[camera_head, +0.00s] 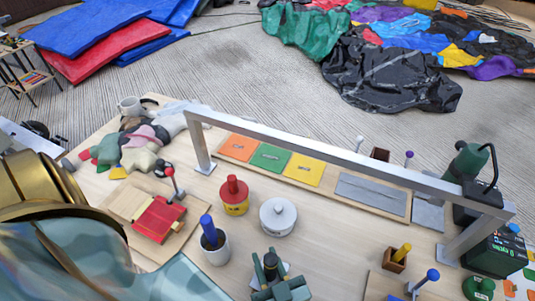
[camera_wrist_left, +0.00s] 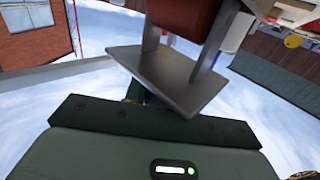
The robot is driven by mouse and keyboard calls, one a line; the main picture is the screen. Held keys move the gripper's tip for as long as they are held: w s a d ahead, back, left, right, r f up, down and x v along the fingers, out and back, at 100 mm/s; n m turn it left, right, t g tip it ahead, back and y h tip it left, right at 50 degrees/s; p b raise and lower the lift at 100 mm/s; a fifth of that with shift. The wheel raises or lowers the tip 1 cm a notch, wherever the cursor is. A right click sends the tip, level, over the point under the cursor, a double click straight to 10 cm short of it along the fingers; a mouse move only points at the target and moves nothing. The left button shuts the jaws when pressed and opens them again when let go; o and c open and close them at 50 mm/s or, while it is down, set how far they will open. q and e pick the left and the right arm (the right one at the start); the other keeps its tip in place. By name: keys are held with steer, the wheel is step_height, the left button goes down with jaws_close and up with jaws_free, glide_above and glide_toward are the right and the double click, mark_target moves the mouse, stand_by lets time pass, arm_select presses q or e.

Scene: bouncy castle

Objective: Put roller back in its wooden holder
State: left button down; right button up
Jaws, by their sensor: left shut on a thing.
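My left gripper (camera_head: 271,284), dark green, shows at the bottom edge of the head view over the workbench. In the left wrist view its green palm lies below grey metal parts (camera_wrist_left: 165,80), with a red-brown piece (camera_wrist_left: 188,12) at the top edge. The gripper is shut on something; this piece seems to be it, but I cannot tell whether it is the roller. A small wooden holder (camera_head: 394,265) stands right of it with a yellow-topped handle in it. A blue-handled tool (camera_head: 428,278) stands beside that holder. My right gripper is not in view.
A long metal frame (camera_head: 340,155) spans the workbench. A red-lidded yellow pot (camera_head: 235,196), a white lidded pot (camera_head: 278,216) and a grey cup with a blue handle (camera_head: 216,249) stand before it. A red box (camera_head: 159,219) lies left; a dark machine (camera_head: 478,190) stands right.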

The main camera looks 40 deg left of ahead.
arm_select(q)
steer(key=shift+f, duration=0.1)
stand_by(0.4)
steer(key=shift+f+b, duration=0.85)
steer(key=shift+f, duration=0.25)
steer(key=shift+f+b, duration=0.35)
steer(key=shift+f, duration=0.3)
steer(key=shift+s+f, duration=0.15)
steer(key=shift+f, duration=0.05)
steer(key=shift+a+f, duration=0.1)
